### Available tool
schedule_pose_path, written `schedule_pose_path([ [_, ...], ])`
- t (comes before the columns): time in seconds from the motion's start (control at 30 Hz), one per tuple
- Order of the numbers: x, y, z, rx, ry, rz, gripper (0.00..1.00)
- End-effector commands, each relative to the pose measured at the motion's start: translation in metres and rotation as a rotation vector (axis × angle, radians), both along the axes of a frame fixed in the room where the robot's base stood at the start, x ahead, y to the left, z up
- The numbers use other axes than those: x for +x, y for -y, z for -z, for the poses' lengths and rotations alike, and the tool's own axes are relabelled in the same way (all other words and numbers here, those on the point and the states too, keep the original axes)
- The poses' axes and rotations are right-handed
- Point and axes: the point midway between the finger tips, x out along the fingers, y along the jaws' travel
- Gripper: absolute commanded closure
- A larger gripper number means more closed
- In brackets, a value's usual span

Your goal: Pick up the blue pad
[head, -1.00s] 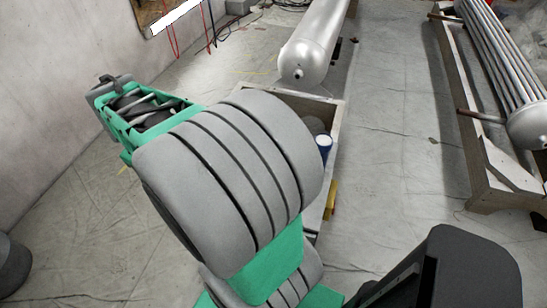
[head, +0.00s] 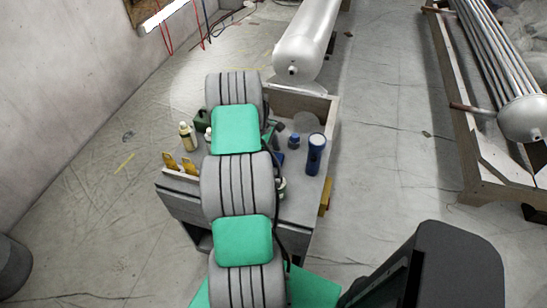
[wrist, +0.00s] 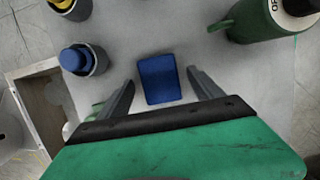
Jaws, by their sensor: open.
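The blue pad (wrist: 159,80) is a small dark blue rectangle lying flat on the grey tabletop (wrist: 140,30) in the wrist view. My gripper (wrist: 160,77) is open, with one finger to the left of the pad and one to the right. There is a visible gap between the pad and each finger. How high the fingers are above the tabletop is hard to tell. In the head view my arm hides the gripper, and a small blue patch beside the arm may be the pad.
A dark blue cylinder (head: 315,155) stands near the table's right side. A bottle (head: 187,136) and yellow items (head: 180,162) are at the left.

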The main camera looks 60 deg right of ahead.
Motion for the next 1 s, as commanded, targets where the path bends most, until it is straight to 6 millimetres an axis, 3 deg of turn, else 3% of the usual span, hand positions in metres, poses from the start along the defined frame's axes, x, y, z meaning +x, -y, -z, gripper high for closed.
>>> schedule_pose_path([
  [0.27, -0.0011, 0.0006, 0.0052, -0.002, 0.001, 0.000, 0.25],
  [1.0, -0.0009, 0.0005, 0.0046, -0.002, 0.001, 0.000, 0.86],
])
